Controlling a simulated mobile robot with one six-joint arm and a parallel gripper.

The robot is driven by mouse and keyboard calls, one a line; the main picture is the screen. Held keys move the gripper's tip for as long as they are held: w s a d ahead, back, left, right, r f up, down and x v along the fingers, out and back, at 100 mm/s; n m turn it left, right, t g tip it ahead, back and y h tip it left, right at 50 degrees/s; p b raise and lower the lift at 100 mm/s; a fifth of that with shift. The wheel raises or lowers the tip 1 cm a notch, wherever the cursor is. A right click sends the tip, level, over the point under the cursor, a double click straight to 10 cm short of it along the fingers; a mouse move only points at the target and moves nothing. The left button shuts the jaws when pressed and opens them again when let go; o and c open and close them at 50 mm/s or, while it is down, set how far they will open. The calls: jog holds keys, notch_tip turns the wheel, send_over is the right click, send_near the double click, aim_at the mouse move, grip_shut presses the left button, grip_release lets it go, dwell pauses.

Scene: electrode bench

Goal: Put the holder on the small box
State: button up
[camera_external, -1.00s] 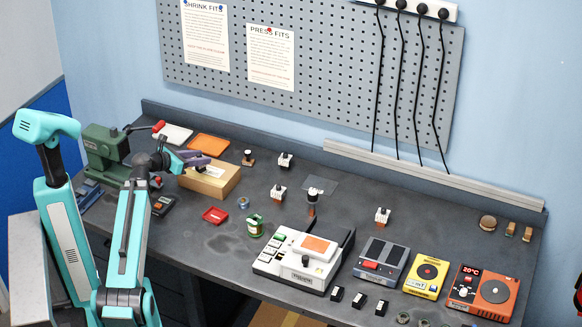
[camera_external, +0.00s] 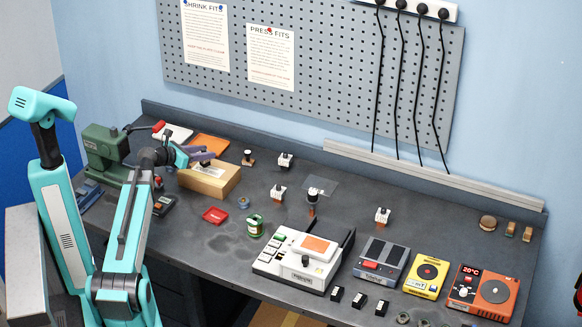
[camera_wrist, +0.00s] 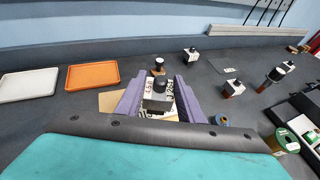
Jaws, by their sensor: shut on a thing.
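My gripper (camera_external: 202,157) is over the small cardboard box (camera_external: 212,184) at the back left of the bench. In the wrist view, its purple fingers (camera_wrist: 160,90) are shut on a holder (camera_wrist: 157,103), a grey-white block with dark markings and a black knob on top. The holder looks upright. Parts of the box show beside and below the fingers in the wrist view (camera_wrist: 112,102). In the external view the holder is mostly hidden by the fingers. I cannot tell whether its underside touches the box top.
An orange tray (camera_wrist: 93,76) and a white tray (camera_wrist: 28,85) lie to the left in the wrist view. A green press (camera_external: 105,150) stands left of the box. Several similar holders stand behind and to the right.

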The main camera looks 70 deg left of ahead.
jog(key=shift+w+a, duration=0.7)
jog(key=shift+a, duration=0.2)
jog(key=shift+f, duration=0.1)
jog(key=shift+f+p, duration=0.6)
jog(key=shift+f, duration=1.15)
jog(key=shift+f, duration=0.15)
jog(key=o, duration=1.3)
jog(key=shift+s+d+r, duration=0.1)
jog(key=shift+r, duration=0.1)
jog(key=b+v, duration=0.3)
jog(key=v, duration=0.6)
jog(key=shift+s+b, duration=0.2)
jog(key=shift+b, duration=0.1)
